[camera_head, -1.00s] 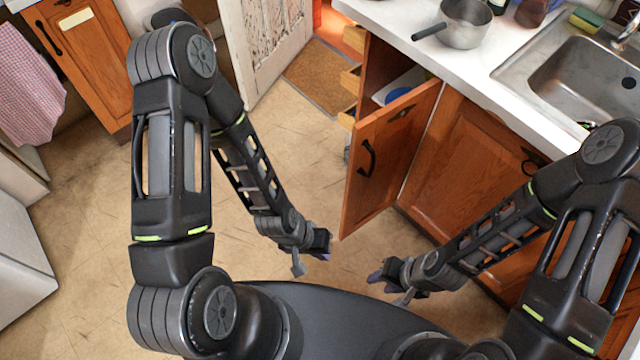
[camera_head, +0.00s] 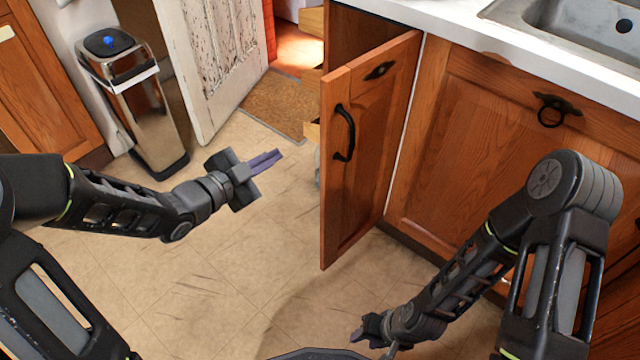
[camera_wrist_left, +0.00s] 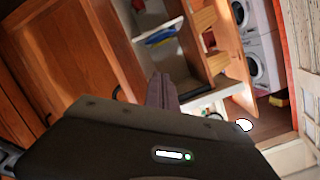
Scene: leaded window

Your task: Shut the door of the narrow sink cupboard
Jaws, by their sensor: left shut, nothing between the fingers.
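The narrow sink cupboard's wooden door (camera_head: 368,150) stands open in the head view, swung out towards me, with a black handle (camera_head: 344,133) on its face. In the left wrist view the door (camera_wrist_left: 117,50) shows edge-near beside the open cupboard interior (camera_wrist_left: 165,45). My left gripper (camera_head: 266,160) is shut and empty, to the left of the door and apart from it, its fingers pointing right. Its purple fingers also show in the left wrist view (camera_wrist_left: 161,90). My right gripper (camera_head: 368,332) is low in front of the cupboards, below the door; its fingertips are too small to judge.
A closed cupboard door (camera_head: 490,150) with a ring handle adjoins on the right, under the white counter (camera_head: 440,18) and sink (camera_head: 590,25). A metal bin (camera_head: 140,105) and a worn white door (camera_head: 210,65) stand at the back left. The floor (camera_head: 255,250) between is clear.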

